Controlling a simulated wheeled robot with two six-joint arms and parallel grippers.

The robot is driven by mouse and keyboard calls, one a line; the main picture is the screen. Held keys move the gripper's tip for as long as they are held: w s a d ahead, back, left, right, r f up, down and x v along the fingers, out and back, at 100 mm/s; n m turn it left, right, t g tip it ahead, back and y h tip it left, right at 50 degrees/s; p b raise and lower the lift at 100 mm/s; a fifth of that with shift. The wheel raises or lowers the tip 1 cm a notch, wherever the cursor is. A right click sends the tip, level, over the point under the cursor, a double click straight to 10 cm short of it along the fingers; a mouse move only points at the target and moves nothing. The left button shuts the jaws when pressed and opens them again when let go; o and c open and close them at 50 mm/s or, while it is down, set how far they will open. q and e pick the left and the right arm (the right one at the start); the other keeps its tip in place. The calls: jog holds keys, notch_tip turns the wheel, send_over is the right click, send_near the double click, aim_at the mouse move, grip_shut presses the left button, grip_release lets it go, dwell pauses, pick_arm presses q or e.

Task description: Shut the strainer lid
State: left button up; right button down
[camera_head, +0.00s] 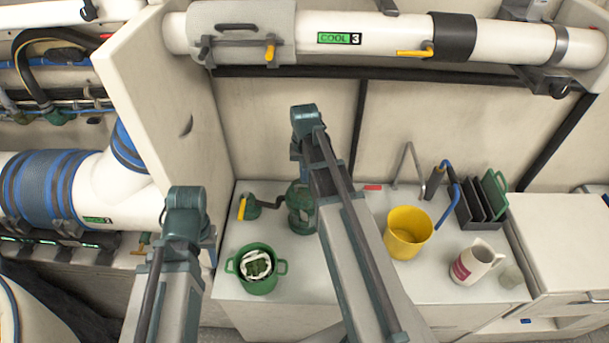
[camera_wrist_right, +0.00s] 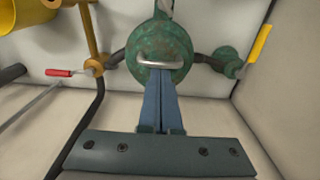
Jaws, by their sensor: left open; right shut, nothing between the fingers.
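The green strainer (camera_head: 301,212) stands on the white counter in the head view, partly hidden behind my right arm. In the right wrist view its round, mottled green lid (camera_wrist_right: 147,38) shows a pale bar handle (camera_wrist_right: 162,60) across it. My right gripper (camera_wrist_right: 161,72) is shut with nothing between its fingers. Its tips overlap the lid by the handle; I cannot tell whether they touch. The lid's exact angle is also unclear. My left arm stands at the left in the head view, but its gripper fingers do not show.
A green pot (camera_head: 259,284) with white and green contents is left of the strainer. A yellow-handled valve (camera_head: 245,207) joins its pipe. A yellow bucket (camera_head: 407,232), a white jug (camera_head: 474,262) and a dark rack (camera_head: 480,202) stand to the right. A pipe (camera_head: 385,37) runs overhead.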

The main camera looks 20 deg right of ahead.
aim_at(304, 193)
jog(key=shift+f, duration=0.1)
jog(key=shift+s+a+f+b, duration=0.25)
jog(key=shift+s+f+b, duration=0.35)
jog(key=shift+b, duration=0.2)
jog(key=shift+s+a+r, duration=0.1)
jog(key=shift+s+a, duration=0.05)
jog(key=shift+s, duration=0.1)
jog(key=shift+r, duration=0.1)
jog(key=shift+w+r+p, duration=0.1)
jog(key=shift+r+p, duration=0.4)
jog(key=shift+p, duration=0.3)
notch_tip(304, 193, up, 9)
jog(key=p, duration=0.9)
